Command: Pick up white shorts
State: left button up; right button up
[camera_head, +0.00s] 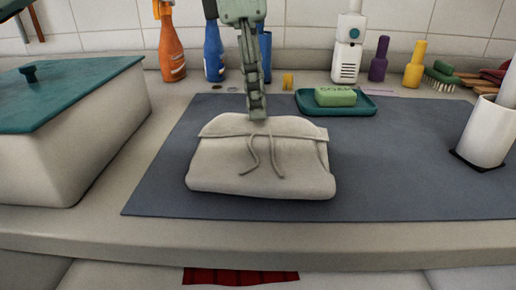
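The white shorts (262,168) lie folded on a dark blue-grey mat (420,180), with their drawstring facing the front. My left gripper (257,114) comes down from the top of the view, its fingertips at the back edge of the shorts. The fingers are seen edge-on, one in front of the other, so I cannot tell whether they are open or shut, or whether they touch the cloth. The shorts rest on the mat. My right gripper is not in view.
A white box with a teal lid (70,88) stands at left. A green soap (335,97) on a teal dish (308,106) lies behind the shorts. A white cup (487,132) stands at right. An orange bottle (171,50) and a blue bottle (213,54) line the back wall.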

pick_arm(q)
jog(key=shift+f, duration=0.85)
jog(key=shift+c, duration=0.4)
grip_shut()
jog(key=shift+r, duration=0.15)
